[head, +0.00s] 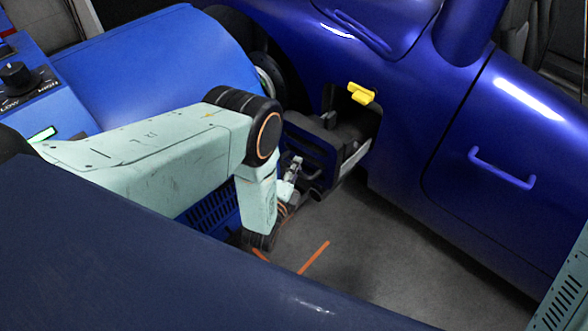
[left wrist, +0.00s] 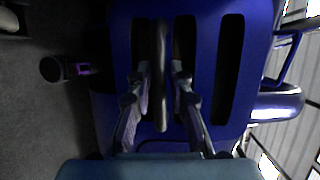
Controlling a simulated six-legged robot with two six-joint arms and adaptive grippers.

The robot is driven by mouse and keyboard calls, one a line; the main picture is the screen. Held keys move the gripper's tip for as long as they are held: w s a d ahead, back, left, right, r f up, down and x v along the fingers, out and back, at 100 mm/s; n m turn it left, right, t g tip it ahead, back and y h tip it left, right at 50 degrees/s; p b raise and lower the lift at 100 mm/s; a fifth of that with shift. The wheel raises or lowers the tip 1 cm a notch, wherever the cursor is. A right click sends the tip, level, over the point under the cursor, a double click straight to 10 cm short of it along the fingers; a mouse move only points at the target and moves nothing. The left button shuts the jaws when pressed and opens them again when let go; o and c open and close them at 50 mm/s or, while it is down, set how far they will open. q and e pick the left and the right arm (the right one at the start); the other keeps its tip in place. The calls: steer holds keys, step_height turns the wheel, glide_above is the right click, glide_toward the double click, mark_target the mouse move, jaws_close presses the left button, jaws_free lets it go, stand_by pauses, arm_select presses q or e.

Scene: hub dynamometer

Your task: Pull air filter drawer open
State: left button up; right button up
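In the left wrist view, a blue panel (left wrist: 205,50) with dark upright slots fills the middle; it looks like the front of the air filter drawer. A black bar handle (left wrist: 160,60) stands out from it. My left gripper (left wrist: 160,72) has one finger on each side of the handle, with a small gap showing, so it looks open around the bar. In the head view, my left gripper (head: 293,168) is at a dark box-like unit (head: 318,135) by the car's side; the handle is hard to make out there. My right gripper is not in view.
A blue car body (head: 440,130) stands behind and to the right. A blue machine with a knob (head: 15,75) is at the left. Grey floor (head: 370,235) with orange lines (head: 314,257) is clear below.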

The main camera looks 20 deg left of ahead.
arm_select(q)
steer(key=shift+o, duration=1.3)
steer(key=shift+s, duration=0.1)
steer(key=s+r, duration=0.1)
steer(key=s, duration=1.1)
steer(key=shift+d+r, duration=0.25)
steer(key=shift+d, duration=0.05)
steer(key=s+r+n+g+p, duration=0.3)
steer(key=s+n+g, duration=0.5)
steer(key=s, duration=0.4)
steer(key=s+a+r+n+g+h+p, duration=0.1)
steer(key=s+r+n+g+p, duration=0.3)
steer(key=s+n+g, duration=0.4)
steer(key=s+r+n, duration=0.1)
steer(key=s+n, duration=0.1)
steer(key=s, duration=0.2)
steer(key=shift+s+a+g, duration=0.15)
steer(key=shift+a+g, duration=0.15)
